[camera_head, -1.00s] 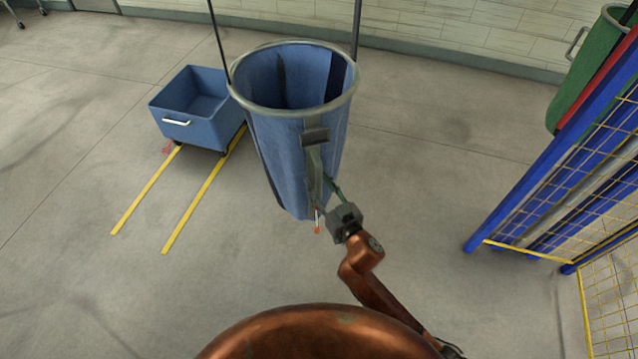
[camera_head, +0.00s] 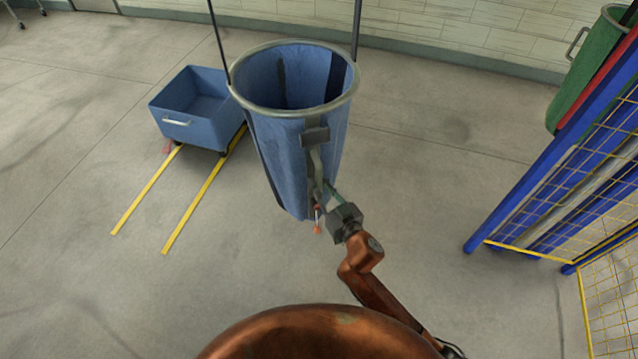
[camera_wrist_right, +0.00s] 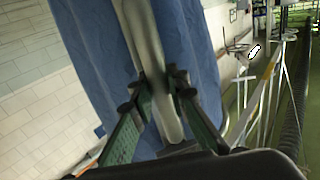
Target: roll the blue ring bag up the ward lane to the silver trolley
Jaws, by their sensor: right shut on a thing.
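The blue ring bag (camera_head: 326,159) is an open, deep blue sack with a grey ring rim, upright at the centre of the head view. Two thin dark lines rise from its rim past the top edge. A grey upright handle (camera_head: 315,158) runs down its near side. My right gripper (camera_head: 325,192) is shut on this handle; in the right wrist view its green fingers (camera_wrist_right: 162,100) lie on both sides of the grey bar. My left gripper is out of view. Castored metal legs (camera_head: 17,14) show at the top left, cut off; I cannot tell whether they belong to the silver trolley.
A blue wheeled tub (camera_head: 192,128) stands close to the bag's left, by two yellow floor lines (camera_head: 203,203). A blue frame with yellow mesh (camera_head: 575,180) and a green bin (camera_head: 580,85) stand at the right. Floor between bag and frame is clear.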

